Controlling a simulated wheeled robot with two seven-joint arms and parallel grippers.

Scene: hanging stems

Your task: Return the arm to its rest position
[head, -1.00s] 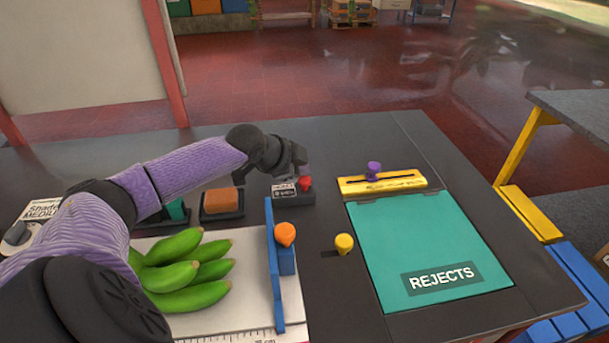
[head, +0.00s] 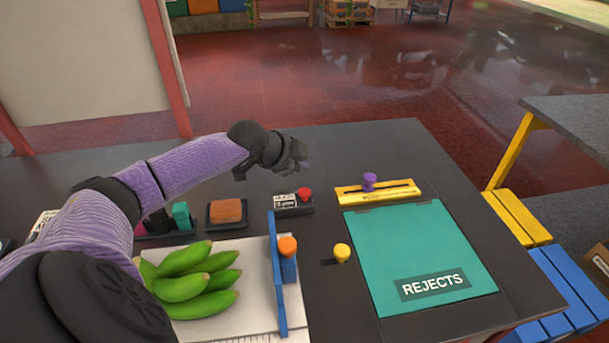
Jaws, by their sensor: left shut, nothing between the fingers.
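My left arm comes in from the left in the head view, purple with black joints. Its gripper (head: 296,158) is shut and empty, held above the far part of the dark table, behind the small black box with a red button (head: 303,194). It touches nothing that I can see. My right gripper is not in view.
Green bananas (head: 190,280) lie on a white board beside a blue upright stop (head: 279,285) with an orange knob. A yellow knob (head: 342,252), a teal REJECTS panel (head: 415,250) and a yellow slider bar (head: 378,192) are to the right. A brown block (head: 226,211) sits in a black tray.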

